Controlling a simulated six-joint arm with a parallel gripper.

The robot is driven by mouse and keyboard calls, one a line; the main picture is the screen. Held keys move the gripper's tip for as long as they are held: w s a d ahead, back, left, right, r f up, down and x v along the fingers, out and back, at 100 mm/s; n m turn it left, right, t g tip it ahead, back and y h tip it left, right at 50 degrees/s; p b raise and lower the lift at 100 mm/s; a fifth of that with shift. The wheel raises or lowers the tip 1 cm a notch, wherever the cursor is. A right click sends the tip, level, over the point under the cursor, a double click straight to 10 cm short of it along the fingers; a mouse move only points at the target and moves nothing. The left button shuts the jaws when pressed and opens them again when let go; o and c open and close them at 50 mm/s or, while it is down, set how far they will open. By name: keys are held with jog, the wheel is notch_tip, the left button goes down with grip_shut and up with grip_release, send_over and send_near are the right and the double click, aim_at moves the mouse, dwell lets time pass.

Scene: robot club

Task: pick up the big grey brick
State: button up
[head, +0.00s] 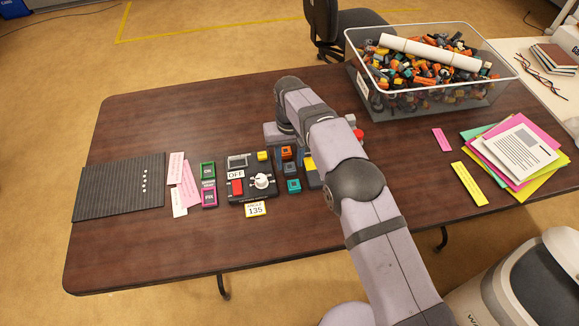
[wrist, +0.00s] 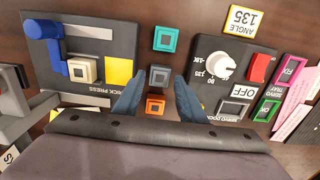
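The grey brick (wrist: 159,77) stands in a row on the table between a teal brick (wrist: 167,38) and an orange brick (wrist: 155,106). In the head view the grey brick (head: 290,169) shows in the same row, just left of my arm. My gripper (wrist: 159,77) is open, with its blue-grey fingertips on either side of the grey brick in the picture and gaps to both sides of it. I cannot tell how high the fingertips are above the table.
Close by on one side is the brick press (wrist: 53,47) with a blue lever and a cream brick. On the other is the servo dock (wrist: 234,62) with a white dial. A clear bin of bricks (head: 430,105) stands at the back right.

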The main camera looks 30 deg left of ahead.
aim_at(290, 169)
jog(key=shift+f, duration=1.2)
jog(key=shift+c, duration=0.2)
jog(key=c, duration=0.7)
jog(key=shift+c, duration=0.2)
